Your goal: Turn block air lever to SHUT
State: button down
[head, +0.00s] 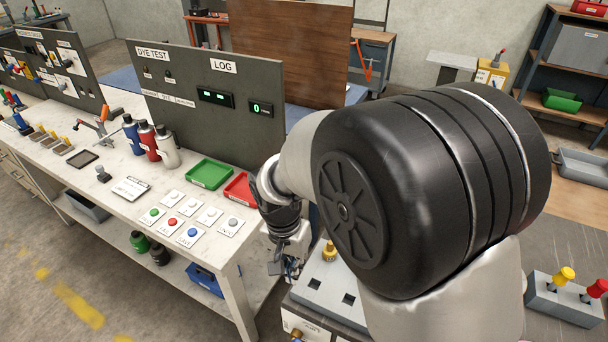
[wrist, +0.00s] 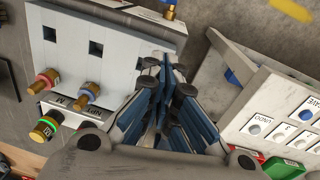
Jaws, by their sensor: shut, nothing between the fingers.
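A light grey block (wrist: 70,18) with square dark holes fills the upper left of the wrist view; it also shows in the head view (head: 322,278), low centre, partly behind my arm. Brass fittings with red (wrist: 47,80), blue (wrist: 88,92) and green (wrist: 45,129) rings stick out from its labelled side. I cannot make out which part is the block air lever; it may be hidden. My gripper (wrist: 165,72) is shut and empty, its blue-sided fingers over the block's edge in the wrist view. In the head view my gripper (head: 284,268) hangs just left of the block.
A long workbench (head: 110,180) stands left, with a green tray (head: 209,173), a red tray (head: 240,188), bottles and button cards. A blue bin (head: 205,281) sits on its lower shelf. A grey holder (head: 562,300) with yellow and red handles stands right.

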jog(key=m+g+h+p, duration=0.1)
send_near(297, 338)
jog(key=w+a+r, duration=0.2)
jog(key=w+a, duration=0.1)
jog(key=a, duration=0.3)
jog(key=s+d+f+b, duration=0.2)
jog(key=d+f+b, duration=0.2)
jog(key=f, duration=0.7)
jog(key=shift+d, duration=0.8)
